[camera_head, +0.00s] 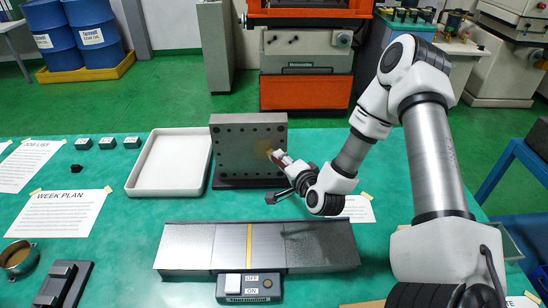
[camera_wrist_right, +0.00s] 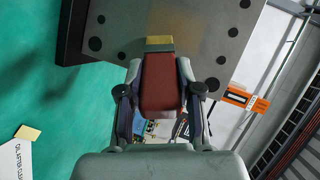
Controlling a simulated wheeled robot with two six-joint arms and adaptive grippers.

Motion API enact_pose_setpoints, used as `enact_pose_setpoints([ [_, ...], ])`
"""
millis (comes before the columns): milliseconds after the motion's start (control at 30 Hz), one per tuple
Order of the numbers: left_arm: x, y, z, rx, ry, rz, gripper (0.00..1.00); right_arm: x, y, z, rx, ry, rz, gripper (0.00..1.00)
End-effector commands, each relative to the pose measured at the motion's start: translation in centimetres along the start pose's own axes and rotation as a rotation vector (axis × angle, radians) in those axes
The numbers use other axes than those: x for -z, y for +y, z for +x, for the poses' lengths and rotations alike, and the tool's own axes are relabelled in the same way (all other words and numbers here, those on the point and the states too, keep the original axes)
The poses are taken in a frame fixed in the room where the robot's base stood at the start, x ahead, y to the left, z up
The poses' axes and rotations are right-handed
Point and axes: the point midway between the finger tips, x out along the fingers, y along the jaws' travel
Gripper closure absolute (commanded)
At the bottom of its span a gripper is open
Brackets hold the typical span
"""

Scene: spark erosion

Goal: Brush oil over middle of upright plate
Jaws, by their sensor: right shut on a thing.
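The upright plate (camera_head: 235,150) is a grey steel block with dark holes along its edges, standing on a dark base on the green table. In the right wrist view its face (camera_wrist_right: 205,40) fills the upper middle, with a faint yellowish patch on it. My right gripper (camera_head: 291,170) is in front of the plate's right half. In the wrist view it (camera_wrist_right: 160,95) is shut on a brush (camera_wrist_right: 160,85) with a red-brown handle and a yellowish tip. The tip points at the plate; I cannot tell whether it touches. My left gripper is not in view.
A white tray (camera_head: 133,178) lies left of the plate. A long grey magnetic chuck (camera_head: 190,245) with a control box (camera_head: 230,290) lies in front. Papers, small dark blocks and a black holder (camera_head: 62,285) are at the left. Bare green table lies between tray and chuck.

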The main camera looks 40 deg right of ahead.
Motion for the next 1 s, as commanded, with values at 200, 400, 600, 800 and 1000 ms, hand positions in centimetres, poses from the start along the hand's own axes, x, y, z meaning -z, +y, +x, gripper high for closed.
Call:
enact_pose_setpoints([
  [200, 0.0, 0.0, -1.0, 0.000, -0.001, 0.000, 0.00, 0.5, -1.0, -0.2, 0.001, 0.000, -0.001, 1.00],
  [400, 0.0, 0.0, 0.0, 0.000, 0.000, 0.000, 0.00, -0.1, -1.1, 0.2, 0.003, -0.001, -0.003, 1.00],
  [600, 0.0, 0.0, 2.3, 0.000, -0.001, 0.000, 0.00, -2.0, -1.7, 1.0, 0.006, -0.002, -0.005, 1.00],
  [800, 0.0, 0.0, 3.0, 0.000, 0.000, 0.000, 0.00, -3.0, -2.4, 1.3, 0.002, 0.000, -0.002, 1.00],
  [1000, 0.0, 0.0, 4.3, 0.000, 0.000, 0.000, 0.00, -4.2, -2.7, 2.0, 0.004, -0.002, -0.006, 1.00],
])
